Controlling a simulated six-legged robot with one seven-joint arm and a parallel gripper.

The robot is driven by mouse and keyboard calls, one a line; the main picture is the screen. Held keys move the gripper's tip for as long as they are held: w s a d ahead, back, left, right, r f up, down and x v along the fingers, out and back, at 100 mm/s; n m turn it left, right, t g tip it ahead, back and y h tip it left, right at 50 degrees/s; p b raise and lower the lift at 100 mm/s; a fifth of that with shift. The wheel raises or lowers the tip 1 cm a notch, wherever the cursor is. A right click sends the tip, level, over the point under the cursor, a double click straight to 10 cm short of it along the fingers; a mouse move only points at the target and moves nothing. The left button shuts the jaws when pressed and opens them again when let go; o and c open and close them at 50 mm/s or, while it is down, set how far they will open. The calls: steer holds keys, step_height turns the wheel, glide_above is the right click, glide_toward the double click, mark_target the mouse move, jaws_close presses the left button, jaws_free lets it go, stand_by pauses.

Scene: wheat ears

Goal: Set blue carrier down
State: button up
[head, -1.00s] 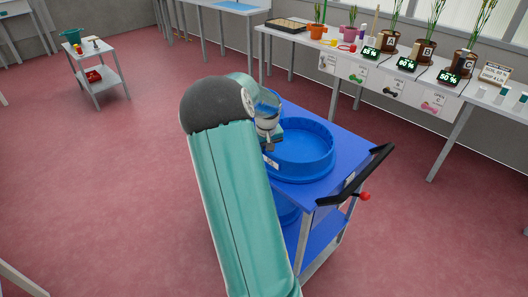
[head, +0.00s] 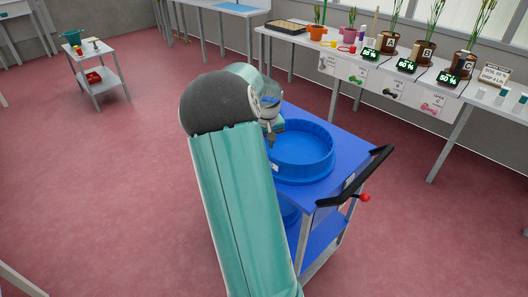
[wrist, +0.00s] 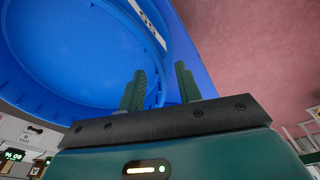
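The blue carrier, a round, shallow blue tub (head: 303,150), rests upright on the blue trolley top (head: 345,150). The visible part of its inside looks empty. My gripper (wrist: 160,85) is open at the tub's left edge. In the wrist view its two green fingers stand apart, one over the tub's inner side and the other over the outer side. The tub wall (wrist: 152,45) runs up between them, and I see no finger pressing on it. In the head view my arm partly hides the tub's left side and the fingertips.
The trolley has a black handle (head: 355,178) with a red knob (head: 364,197) at the right. A long bench (head: 400,85) with potted plants and displays stands behind. A small white table (head: 95,65) is at the far left.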

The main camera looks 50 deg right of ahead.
steer(key=r, duration=0.4)
steer(key=s+r, duration=0.1)
steer(key=r, duration=0.2)
steer(key=shift+a+r, duration=0.1)
steer(key=shift+a, duration=0.15)
steer(key=shift+w+a, duration=0.1)
steer(key=shift+a, duration=0.05)
steer(key=w+a+r+n+t+y, duration=0.15)
steer(key=a+r, duration=0.25)
steer(key=a, duration=0.9)
steer(key=a+r+n+t, duration=0.15)
steer(key=a+r, duration=0.25)
steer(key=a, duration=0.9)
steer(key=s+a+n, duration=0.1)
steer(key=s+a, duration=0.4)
steer(key=a, duration=0.4)
steer(key=s+a+n+t, duration=0.1)
steer(key=s+a+n, duration=0.1)
steer(key=s+a, duration=0.4)
steer(key=a, duration=0.4)
steer(key=shift+s, duration=0.2)
steer(key=shift+a+h, duration=0.2)
steer(key=shift+h, duration=0.05)
